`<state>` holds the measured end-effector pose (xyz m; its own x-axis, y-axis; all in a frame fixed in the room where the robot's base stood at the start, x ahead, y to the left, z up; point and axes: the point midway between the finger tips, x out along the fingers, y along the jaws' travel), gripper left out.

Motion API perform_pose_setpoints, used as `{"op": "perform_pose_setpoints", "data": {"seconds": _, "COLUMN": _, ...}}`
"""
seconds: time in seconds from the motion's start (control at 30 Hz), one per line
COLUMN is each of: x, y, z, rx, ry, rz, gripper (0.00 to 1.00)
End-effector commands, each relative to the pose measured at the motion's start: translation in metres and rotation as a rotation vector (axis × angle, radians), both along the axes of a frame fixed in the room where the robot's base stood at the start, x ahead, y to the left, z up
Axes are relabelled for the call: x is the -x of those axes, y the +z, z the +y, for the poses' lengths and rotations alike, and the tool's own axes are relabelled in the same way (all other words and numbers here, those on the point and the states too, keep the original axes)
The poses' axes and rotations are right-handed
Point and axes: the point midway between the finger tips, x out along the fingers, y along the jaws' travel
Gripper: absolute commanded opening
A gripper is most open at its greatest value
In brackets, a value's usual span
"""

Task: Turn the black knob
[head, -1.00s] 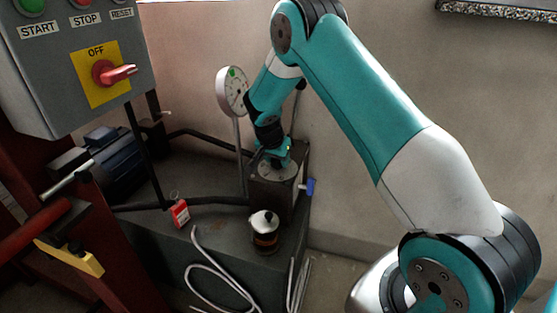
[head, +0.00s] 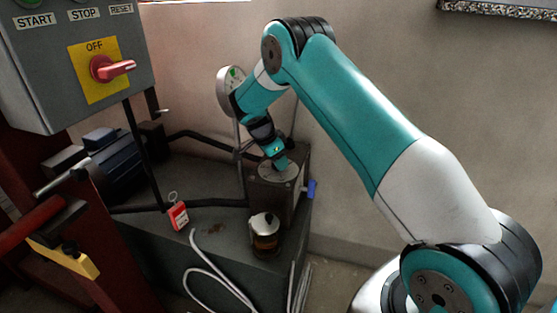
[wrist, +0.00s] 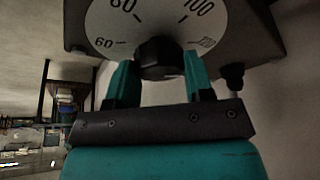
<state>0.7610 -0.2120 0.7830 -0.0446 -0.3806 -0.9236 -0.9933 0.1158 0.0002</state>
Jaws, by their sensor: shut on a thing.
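The black knob (wrist: 160,57) sits at the middle of a pale round dial (wrist: 108,22) marked 60, 80 and 100 in the wrist view. My gripper (wrist: 157,63) has one teal finger on each side of the knob and is shut on it. In the head view my gripper (head: 279,160) reaches down at a slant to the dial (head: 279,173) on top of a dark box (head: 270,196). The knob itself is hidden there by the gripper.
A grey control panel (head: 75,60) is at the left.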

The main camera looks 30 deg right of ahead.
Motion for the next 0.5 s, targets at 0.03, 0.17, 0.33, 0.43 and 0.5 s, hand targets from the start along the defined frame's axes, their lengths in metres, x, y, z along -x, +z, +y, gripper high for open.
{"op": "perform_pose_setpoints", "data": {"seconds": 0.03, "x": -0.0036, "y": 0.0012, "z": 0.0017, "rx": -0.002, "ry": 0.002, "rz": -0.011, "gripper": 0.24}}
{"op": "perform_pose_setpoints", "data": {"seconds": 0.17, "x": -0.0036, "y": 0.0014, "z": 0.0018, "rx": -0.002, "ry": -0.002, "rz": -0.011, "gripper": 0.24}}
{"op": "perform_pose_setpoints", "data": {"seconds": 0.33, "x": -0.0036, "y": 0.0013, "z": 0.0019, "rx": -0.002, "ry": -0.001, "rz": -0.011, "gripper": 0.24}}
{"op": "perform_pose_setpoints", "data": {"seconds": 0.43, "x": -0.0038, "y": 0.0013, "z": 0.002, "rx": -0.003, "ry": -0.001, "rz": -0.012, "gripper": 0.24}}
{"op": "perform_pose_setpoints", "data": {"seconds": 0.5, "x": -0.0035, "y": 0.0012, "z": 0.0018, "rx": -0.002, "ry": -0.001, "rz": -0.011, "gripper": 0.61}}
